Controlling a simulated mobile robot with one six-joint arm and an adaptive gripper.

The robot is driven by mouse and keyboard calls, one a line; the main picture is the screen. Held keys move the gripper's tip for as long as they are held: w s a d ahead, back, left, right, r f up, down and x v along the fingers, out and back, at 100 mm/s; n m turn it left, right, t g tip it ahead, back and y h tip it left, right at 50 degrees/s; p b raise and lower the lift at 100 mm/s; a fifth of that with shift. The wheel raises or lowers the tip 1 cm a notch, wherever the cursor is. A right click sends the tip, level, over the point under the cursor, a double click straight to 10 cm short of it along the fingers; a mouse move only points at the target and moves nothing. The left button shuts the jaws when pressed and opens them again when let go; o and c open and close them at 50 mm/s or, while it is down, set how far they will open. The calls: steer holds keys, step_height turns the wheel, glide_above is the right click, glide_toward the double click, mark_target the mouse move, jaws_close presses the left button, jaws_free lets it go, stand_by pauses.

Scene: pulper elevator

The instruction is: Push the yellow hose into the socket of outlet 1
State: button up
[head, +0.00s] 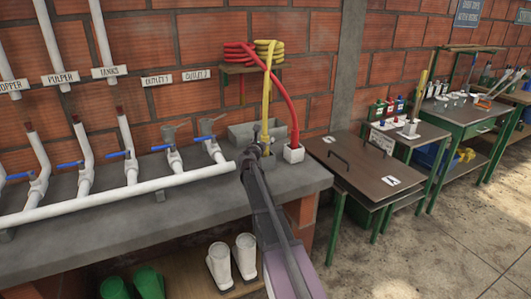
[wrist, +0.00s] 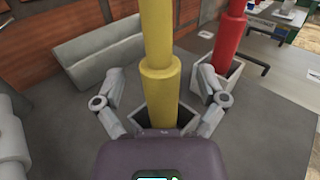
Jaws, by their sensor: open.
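The yellow hose (head: 266,100) hangs down from its coil. In the wrist view, the yellow hose (wrist: 160,72) stands upright, its lower end inside a square holder (wrist: 150,115). My gripper (wrist: 160,102) is open, with one finger on each side of the hose and a visible gap to it. In the head view, my gripper (head: 254,155) is at the bench, by the hose's lower end. The outlet 1 label (head: 157,80) is on the brick wall to the left. Below it are a grey fitting (head: 168,132) and a valve (head: 173,158); which part is the socket is unclear.
The red hose (head: 285,95) stands in a white square holder (head: 294,153) close on the right. A grey block trough (head: 242,134) is behind. White pipes with blue-handled valves (head: 131,168) fill the bench's left. A brown table (head: 360,165) stands to the right.

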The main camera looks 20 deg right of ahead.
steer(key=shift+w+d, duration=0.5)
jaws_close()
stand_by(0.3)
